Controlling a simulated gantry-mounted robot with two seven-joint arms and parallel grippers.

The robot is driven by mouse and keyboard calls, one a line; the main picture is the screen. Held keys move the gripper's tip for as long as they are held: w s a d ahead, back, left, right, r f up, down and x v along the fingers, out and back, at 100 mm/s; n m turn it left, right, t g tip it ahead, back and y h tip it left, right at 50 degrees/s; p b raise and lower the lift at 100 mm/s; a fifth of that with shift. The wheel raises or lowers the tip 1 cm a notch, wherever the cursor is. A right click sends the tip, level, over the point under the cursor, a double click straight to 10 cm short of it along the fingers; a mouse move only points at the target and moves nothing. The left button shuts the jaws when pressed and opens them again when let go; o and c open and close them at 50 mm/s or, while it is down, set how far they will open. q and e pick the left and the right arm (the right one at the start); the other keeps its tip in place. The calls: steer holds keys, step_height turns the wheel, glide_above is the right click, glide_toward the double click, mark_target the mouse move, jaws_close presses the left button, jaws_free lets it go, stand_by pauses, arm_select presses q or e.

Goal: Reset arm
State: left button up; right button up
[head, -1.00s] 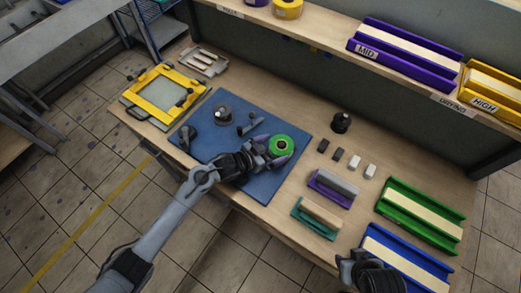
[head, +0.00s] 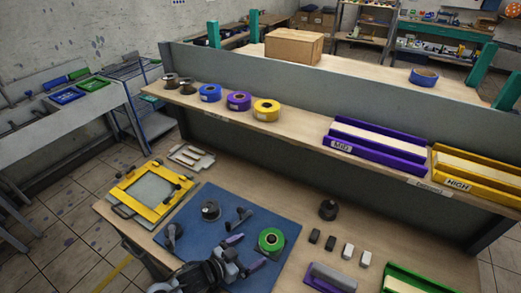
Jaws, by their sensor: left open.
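My left gripper (head: 253,250) is in the head view at the bottom, over the blue mat. Its two purple-tipped fingers are spread apart with nothing held between them. A green tape roll (head: 265,246) lies on the blue mat (head: 208,242), just beyond and to the right of the fingertips. Whether a finger touches the roll is hard to tell. Most of my left arm is cut off by the bottom edge. My right gripper is not in view.
A yellow framed screen (head: 130,203) lies left of the mat. Dark round tools stand on the mat. Small blocks (head: 347,252) and a purple-based tool (head: 325,279) lie right. A shelf behind holds tape rolls and the purple MID (head: 375,152) and yellow HIGH (head: 480,160) trays.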

arm_select(q)
steer(key=shift+s+a+f, duration=0.1)
steer(key=shift+s+f, duration=0.05)
steer(key=shift+s, duration=0.25)
steer(key=s+a+n+g+y, duration=0.25)
steer(key=s+a, duration=0.25)
steer(key=s, duration=0.4)
steer(key=s+a+n+g+y, duration=0.2)
steer(key=s+a+y, duration=0.25)
steer(key=s, duration=0.45)
steer(key=s+a+n+g+y, duration=0.25)
steer(key=s+a, duration=0.25)
steer(key=s, duration=0.5)
step_height(320, 180, up, 21)
steer(key=w+p, duration=0.1)
steer(key=p, duration=2)
steer(key=shift+t+p, duration=0.35)
steer(key=shift+t, duration=0.05)
steer(key=shift+f, duration=0.1)
steer(key=shift+c, duration=0.5)
